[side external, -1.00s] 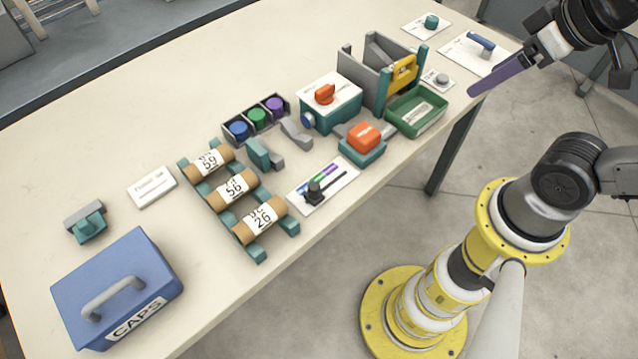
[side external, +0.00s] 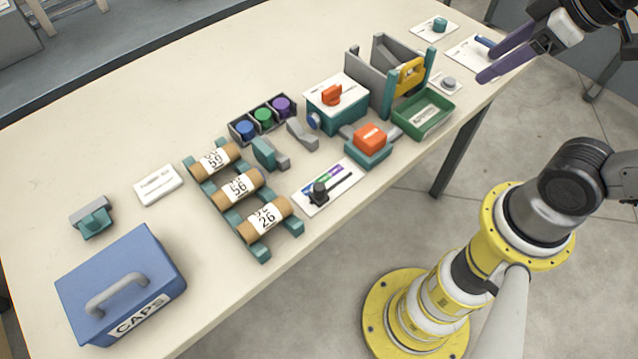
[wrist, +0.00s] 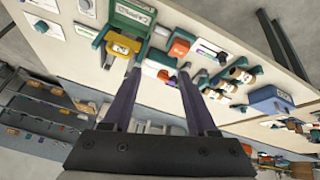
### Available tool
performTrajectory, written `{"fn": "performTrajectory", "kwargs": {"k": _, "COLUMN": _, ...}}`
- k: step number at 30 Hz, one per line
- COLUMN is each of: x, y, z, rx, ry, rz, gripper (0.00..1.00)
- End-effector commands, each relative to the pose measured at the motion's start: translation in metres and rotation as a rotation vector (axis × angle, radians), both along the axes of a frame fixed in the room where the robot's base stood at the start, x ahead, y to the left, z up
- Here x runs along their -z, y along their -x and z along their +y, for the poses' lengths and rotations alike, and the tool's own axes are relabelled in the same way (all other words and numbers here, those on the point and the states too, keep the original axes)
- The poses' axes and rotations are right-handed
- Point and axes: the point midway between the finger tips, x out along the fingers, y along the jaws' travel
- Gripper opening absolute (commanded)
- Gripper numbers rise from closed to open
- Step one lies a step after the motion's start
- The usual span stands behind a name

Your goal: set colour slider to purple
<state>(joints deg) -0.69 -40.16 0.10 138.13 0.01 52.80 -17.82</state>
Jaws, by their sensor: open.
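The colour slider (side external: 345,180) is a white plate near the table's front edge, with a blue, green and purple strip. Its dark knob (side external: 319,190) stands at the lower-left, blue end; the purple part is at the upper-right end. In the wrist view the slider (wrist: 208,50) is small, and its knob position is hard to read. My gripper (side external: 485,66) is open and empty, its two purple fingers apart, in the air at the upper right, far from the slider. The fingers also show in the wrist view (wrist: 160,75), with the slider to their upper right.
An orange button on a teal base (side external: 369,145) is just right of the slider. A roller rack (side external: 262,252) with cardboard tubes is left of it. A green tray (side external: 423,113), a teal box with red knob (side external: 336,108) and a blue CAPS box (side external: 120,270) also stand there.

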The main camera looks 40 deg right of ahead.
Motion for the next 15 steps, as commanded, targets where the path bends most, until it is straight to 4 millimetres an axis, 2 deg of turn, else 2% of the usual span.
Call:
{"fn": "performTrajectory", "kwargs": {"k": 4, "x": -0.011, "y": -0.032, "z": 0.015, "rx": -0.214, "ry": 0.080, "rz": 0.044, "gripper": 0.58}}
{"fn": "performTrajectory", "kwargs": {"k": 8, "x": -0.013, "y": -0.062, "z": 0.036, "rx": -0.411, "ry": 0.142, "rz": 0.091, "gripper": 0.58}}
{"fn": "performTrajectory", "kwargs": {"k": 11, "x": -0.008, "y": -0.087, "z": 0.061, "rx": -0.585, "ry": 0.188, "rz": 0.139, "gripper": 0.58}}
{"fn": "performTrajectory", "kwargs": {"k": 15, "x": 0.011, "y": -0.120, "z": 0.107, "rx": -0.826, "ry": 0.244, "rz": 0.210, "gripper": 0.58}}
